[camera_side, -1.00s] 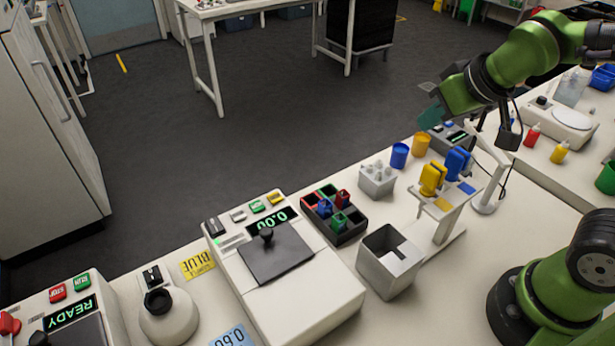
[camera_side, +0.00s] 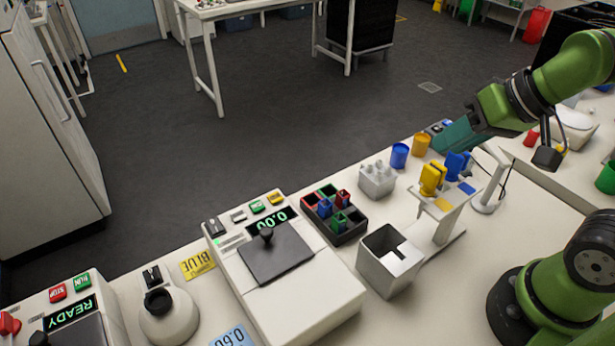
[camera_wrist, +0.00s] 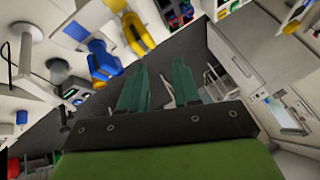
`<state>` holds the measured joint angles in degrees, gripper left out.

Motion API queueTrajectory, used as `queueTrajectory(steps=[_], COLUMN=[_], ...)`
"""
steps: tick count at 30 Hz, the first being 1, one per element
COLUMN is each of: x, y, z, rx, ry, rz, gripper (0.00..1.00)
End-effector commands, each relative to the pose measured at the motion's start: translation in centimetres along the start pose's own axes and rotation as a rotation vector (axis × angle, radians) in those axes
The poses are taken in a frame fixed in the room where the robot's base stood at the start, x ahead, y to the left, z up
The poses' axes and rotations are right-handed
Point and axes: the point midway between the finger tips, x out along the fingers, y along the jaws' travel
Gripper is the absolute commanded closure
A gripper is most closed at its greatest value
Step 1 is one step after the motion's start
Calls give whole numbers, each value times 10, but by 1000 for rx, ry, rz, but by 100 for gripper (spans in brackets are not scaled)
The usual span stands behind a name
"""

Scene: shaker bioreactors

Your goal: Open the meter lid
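The meter (camera_side: 302,308) is a white box on the bench with a green "0.00" display. Its dark square lid (camera_side: 275,256) lies flat and closed on top, with a black knob (camera_side: 266,233) standing up from it. My gripper (camera_side: 440,143) is in the air at the upper right of the side view, well away from the lid. In the wrist view its two green fingers (camera_wrist: 160,82) are apart with nothing between them. The meter's lid is not clear in the wrist view.
A multi-coloured sorting box (camera_side: 350,235), an open metal bin (camera_side: 381,283) and a stand with yellow and blue clips (camera_side: 440,208) stand right of the meter. A yellow BLUE card (camera_side: 197,264) and a round-based device (camera_side: 168,314) lie left. A READY-display machine (camera_side: 72,318) is at lower left.

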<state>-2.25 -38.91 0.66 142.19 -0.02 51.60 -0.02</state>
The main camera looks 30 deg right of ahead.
Motion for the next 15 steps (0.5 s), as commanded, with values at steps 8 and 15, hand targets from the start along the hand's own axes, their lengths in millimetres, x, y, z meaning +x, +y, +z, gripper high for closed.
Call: queueTrajectory(steps=[8,15], x=[46,80], y=[-100,-202], z=[-17,-10], rx=[-481,-1105], ry=[-233,-361], rz=[-60,-260], gripper=[50,50])
